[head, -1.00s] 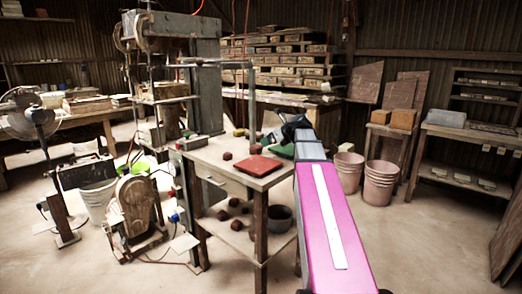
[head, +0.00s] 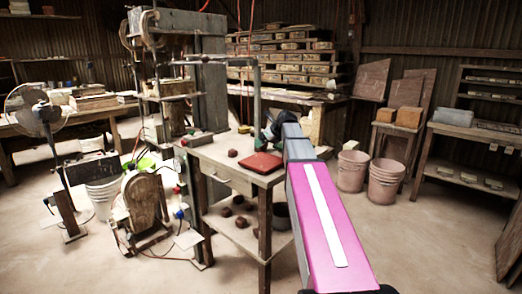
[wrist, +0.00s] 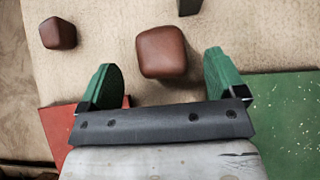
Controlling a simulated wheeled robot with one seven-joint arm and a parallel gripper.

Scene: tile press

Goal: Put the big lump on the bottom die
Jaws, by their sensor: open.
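The big lump (wrist: 161,52) is a reddish-brown rounded block on the pale worktop in the wrist view, with a smaller lump (wrist: 58,33) to its left. My gripper (wrist: 160,62) is open; its two green fingers appear on either side of the big lump, with visible gaps to it. I cannot tell how far above the worktop the fingertips are. In the head view my gripper (head: 267,133) is over the far part of the table and seems to hide the big lump. The press (head: 208,85) stands at the table's left; I cannot clearly make out its bottom die.
A red slab (head: 261,163) lies on the table's front right. A green board (wrist: 288,120) shows at the right in the wrist view. Several brown lumps (head: 226,211) lie on the lower shelf. Pink buckets (head: 385,178) stand on the floor to the right.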

